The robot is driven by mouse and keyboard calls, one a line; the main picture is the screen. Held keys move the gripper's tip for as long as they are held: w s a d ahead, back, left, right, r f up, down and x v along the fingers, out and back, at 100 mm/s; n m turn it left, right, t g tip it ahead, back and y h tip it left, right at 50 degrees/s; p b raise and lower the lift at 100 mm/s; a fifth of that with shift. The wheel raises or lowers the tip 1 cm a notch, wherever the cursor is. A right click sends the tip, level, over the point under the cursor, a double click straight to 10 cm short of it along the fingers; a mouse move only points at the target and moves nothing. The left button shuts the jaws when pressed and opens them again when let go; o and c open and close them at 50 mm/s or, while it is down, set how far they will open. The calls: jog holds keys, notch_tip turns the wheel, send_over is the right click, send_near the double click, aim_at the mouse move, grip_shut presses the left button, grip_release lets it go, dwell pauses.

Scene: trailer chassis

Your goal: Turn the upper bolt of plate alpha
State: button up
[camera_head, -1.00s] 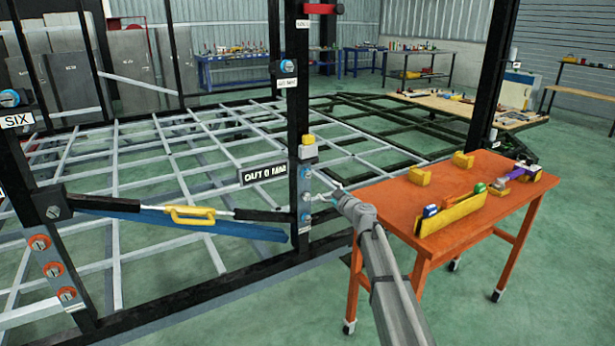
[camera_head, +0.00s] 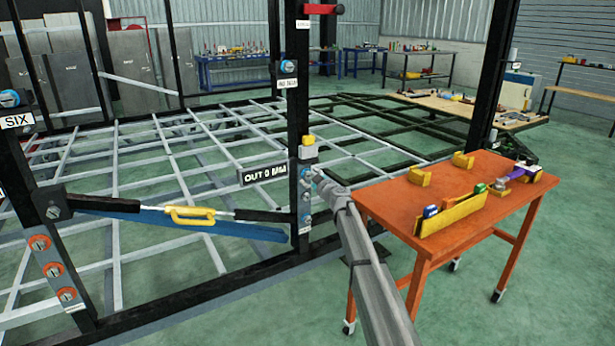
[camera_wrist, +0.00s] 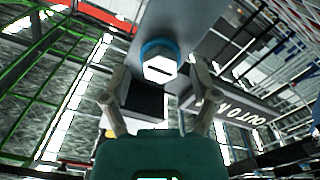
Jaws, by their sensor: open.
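A grey bolt plate (camera_head: 305,216) with blue-ringed bolts is on the middle black post; I cannot read its name. Its upper bolt (camera_wrist: 160,66) has a pale hexagonal head with a dark slot and a blue ring in the wrist view. My gripper (camera_wrist: 158,78) is open, one finger to each side of this bolt head, with no clear contact. In the head view, my gripper (camera_head: 319,178) is small at the plate's upper end and partly covers it.
A yellow-topped block (camera_head: 308,143) sits just above the plate. An "OUT 0 MM" sign (camera_head: 263,174) juts left from the post. A bar with a yellow handle (camera_head: 193,215) spans to the left post, which bears orange-ringed bolts (camera_head: 53,270). An orange cart (camera_head: 390,203) stands right.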

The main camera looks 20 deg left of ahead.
jog(key=shift+x, duration=0.85)
jog(key=shift+c, duration=0.2)
grip_shut()
